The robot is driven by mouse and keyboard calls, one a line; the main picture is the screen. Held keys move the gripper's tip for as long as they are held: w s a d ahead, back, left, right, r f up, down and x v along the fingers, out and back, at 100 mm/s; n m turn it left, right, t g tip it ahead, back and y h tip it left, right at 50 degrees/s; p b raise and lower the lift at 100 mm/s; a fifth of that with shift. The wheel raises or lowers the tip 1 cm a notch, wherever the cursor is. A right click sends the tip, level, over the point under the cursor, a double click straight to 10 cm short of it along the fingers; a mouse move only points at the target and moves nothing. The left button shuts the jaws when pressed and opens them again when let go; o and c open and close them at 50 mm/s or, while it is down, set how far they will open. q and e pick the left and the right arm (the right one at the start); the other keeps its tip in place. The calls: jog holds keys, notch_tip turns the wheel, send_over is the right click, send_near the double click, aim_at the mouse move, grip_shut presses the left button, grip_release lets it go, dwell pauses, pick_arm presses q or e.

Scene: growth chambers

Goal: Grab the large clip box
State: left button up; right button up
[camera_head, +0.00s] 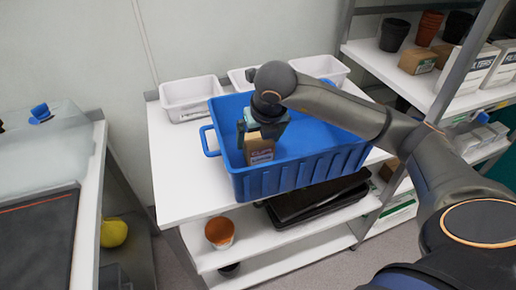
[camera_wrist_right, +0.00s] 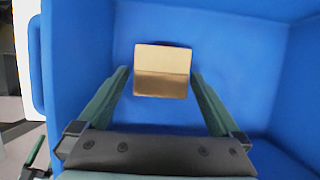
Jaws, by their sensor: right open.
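The clip box (camera_head: 259,150) is a brown cardboard box with a pale label, standing inside the blue crate (camera_head: 290,180) near its left end. It also shows in the right wrist view (camera_wrist_right: 162,71), with its tan top facing the camera. My right gripper (camera_head: 262,133) reaches down into the crate from above. Its two green fingers (camera_wrist_right: 161,84) are open, one on each side of the box, with the box between their tips. I cannot tell whether the fingers touch it. My left gripper is not in view.
White bins (camera_head: 192,98) stand behind the crate on the white table (camera_head: 178,150). A shelf at the right holds dark and brown pots (camera_head: 394,35) and boxes. A black tray (camera_head: 318,200) and an orange pot (camera_head: 219,232) are on the shelf below. The crate walls surround the gripper.

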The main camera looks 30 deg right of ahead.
aim_at(259, 141)
jog(key=x, duration=0.4)
jog(key=shift+s, duration=0.1)
jog(key=c, duration=1.2)
